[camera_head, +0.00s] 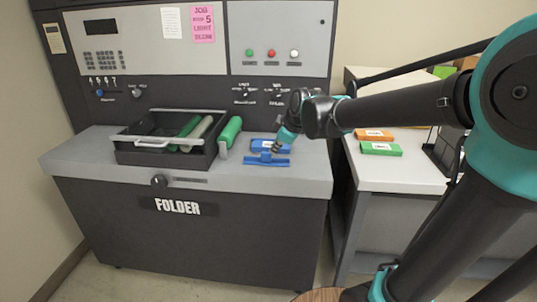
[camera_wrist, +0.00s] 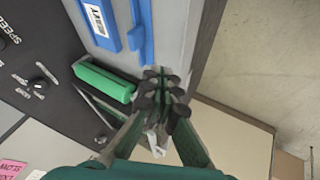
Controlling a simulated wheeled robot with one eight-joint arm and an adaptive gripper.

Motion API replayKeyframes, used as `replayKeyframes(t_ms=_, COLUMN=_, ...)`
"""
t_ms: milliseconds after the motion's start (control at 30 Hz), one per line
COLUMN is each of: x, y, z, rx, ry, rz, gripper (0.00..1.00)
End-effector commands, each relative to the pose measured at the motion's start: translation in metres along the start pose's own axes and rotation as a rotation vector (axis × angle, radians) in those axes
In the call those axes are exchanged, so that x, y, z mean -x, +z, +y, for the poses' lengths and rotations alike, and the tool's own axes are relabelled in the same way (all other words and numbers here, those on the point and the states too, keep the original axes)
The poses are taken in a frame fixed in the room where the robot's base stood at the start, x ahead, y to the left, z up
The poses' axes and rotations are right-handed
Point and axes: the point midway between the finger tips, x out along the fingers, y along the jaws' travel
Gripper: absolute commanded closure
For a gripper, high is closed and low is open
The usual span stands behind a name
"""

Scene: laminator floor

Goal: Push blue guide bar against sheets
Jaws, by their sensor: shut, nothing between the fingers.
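The blue guide bar (camera_head: 266,161) lies near the front edge of the grey folder top in the head view. Its long blue strip also shows at the top of the wrist view (camera_wrist: 146,35). A flat blue piece with a white label (camera_head: 263,145), perhaps the sheets, lies just behind it; it also shows in the wrist view (camera_wrist: 98,20), with a narrow gap between the two. My gripper (camera_head: 275,150) is shut and empty, pointing down over the bar area. In the wrist view its fingertips (camera_wrist: 162,85) appear just past the bar's end; contact cannot be told.
A black tray (camera_head: 133,157) with rollers sits further left. The upright control panel (camera_head: 205,90) is behind. A white side table (camera_head: 380,175) with orange and green packs is at right.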

Motion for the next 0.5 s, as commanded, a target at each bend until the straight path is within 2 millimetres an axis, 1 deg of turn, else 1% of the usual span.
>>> replayKeyframes(t_ms=33, x=-0.002, y=-0.003, z=0.001, rx=0.010, ry=0.000, rz=0.003, gripper=1.00)
replayKeyframes(t_ms=167, x=-0.012, y=-0.003, z=0.001, rx=0.012, ry=0.000, rz=0.003, gripper=1.00)
replayKeyframes(t_ms=500, x=-0.064, y=-0.003, z=0.001, rx=0.009, ry=0.000, rz=0.003, gripper=1.00)
